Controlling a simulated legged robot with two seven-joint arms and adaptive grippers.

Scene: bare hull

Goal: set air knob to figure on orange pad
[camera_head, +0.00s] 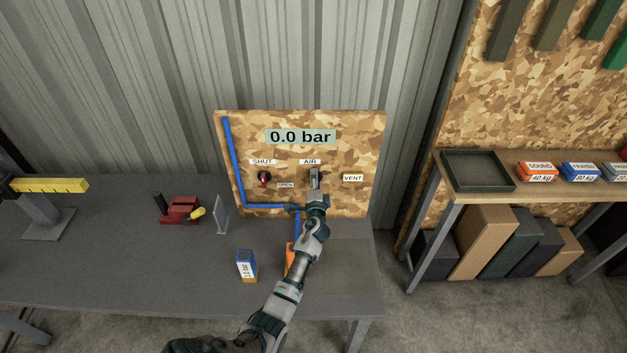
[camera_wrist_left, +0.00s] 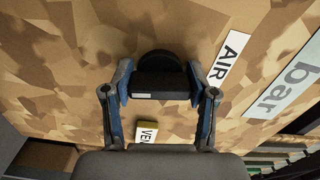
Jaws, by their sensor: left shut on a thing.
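My left gripper (camera_head: 315,178) is at the panel, just under the AIR label (camera_head: 310,162), and covers most of the air knob in the head view. In the left wrist view, the left gripper (camera_wrist_left: 160,88) has its two fingers closed on either side of the black air knob (camera_wrist_left: 158,62). The display (camera_head: 300,137) on the panel reads 0.0 bar. An orange pad (camera_head: 290,257) stands on the bench, mostly hidden behind my left forearm; no figure on it can be read. My right gripper is not in view.
The panel (camera_head: 350,140) also carries a SHUT/OPEN knob (camera_head: 264,178), a VENT label (camera_head: 353,178) and a blue pipe (camera_head: 236,165). A blue-topped pad (camera_head: 246,265), a red tool (camera_head: 181,210) and a grey plate (camera_head: 221,215) are on the bench (camera_head: 120,250). A shelf is at right.

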